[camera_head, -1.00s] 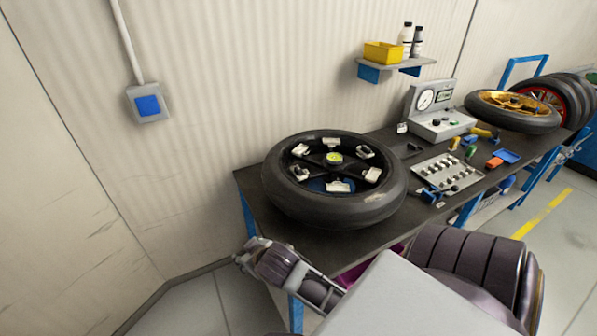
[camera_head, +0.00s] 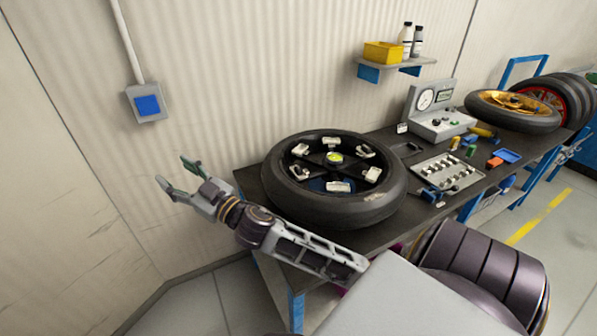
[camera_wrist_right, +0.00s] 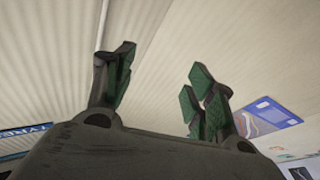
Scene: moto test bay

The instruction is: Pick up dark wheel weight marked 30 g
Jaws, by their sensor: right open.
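A metal tray (camera_head: 421,172) with rows of small weights lies on the bench, right of the large wheel. I cannot make out which weight is marked 30 g. My right gripper (camera_head: 180,177) is open and empty in the head view, in the air left of the bench and in front of the wall, well away from the tray. Its spread fingers with green pads (camera_wrist_right: 160,95) show in the right wrist view against pale ribbed panels, with nothing between them. My left gripper is not in view.
A black-tyred wheel (camera_head: 345,212) lies flat on the dark bench (camera_head: 249,187). A gauge unit (camera_head: 437,120), small coloured items and a gold-rimmed wheel (camera_head: 512,108) stand farther right. A shelf (camera_head: 398,66) with a yellow bin and bottles is above.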

